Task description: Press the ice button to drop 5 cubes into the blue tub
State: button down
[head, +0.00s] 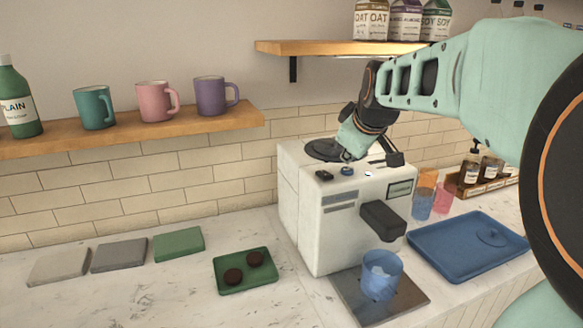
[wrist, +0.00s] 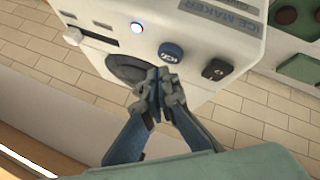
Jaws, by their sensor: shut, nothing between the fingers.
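The white ice maker (head: 310,222) stands on the counter. Its round blue ice button (head: 347,171) is on the top, and it also shows in the wrist view (wrist: 172,51). My gripper (head: 347,157) is shut and empty above the top of the machine. In the wrist view its closed fingertips (wrist: 160,76) are close to the button; I cannot tell whether they touch it. The translucent blue tub (head: 383,278) stands upright below the dark spout (head: 383,220). Pale ice cubes show inside it, but I cannot count them clearly.
A dark switch (wrist: 214,69) and a lit indicator (wrist: 137,28) flank the button. A blue tray (head: 450,255) lies right of the machine; a green tray (head: 232,287) with dark discs lies left. A shelf with mugs (head: 155,102) hangs at the left.

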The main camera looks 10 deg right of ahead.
aim_at(348, 170)
jog(key=shift+f+b, duration=0.45)
jog(key=shift+f+b, duration=0.55)
dwell(0.6)
dwell(0.3)
jog(key=shift+r+p, duration=0.6)
jog(key=shift+r, duration=0.4)
notch_tip(348, 170, up, 5)
jog(key=p, duration=0.3)
jog(key=shift+p, duration=0.3)
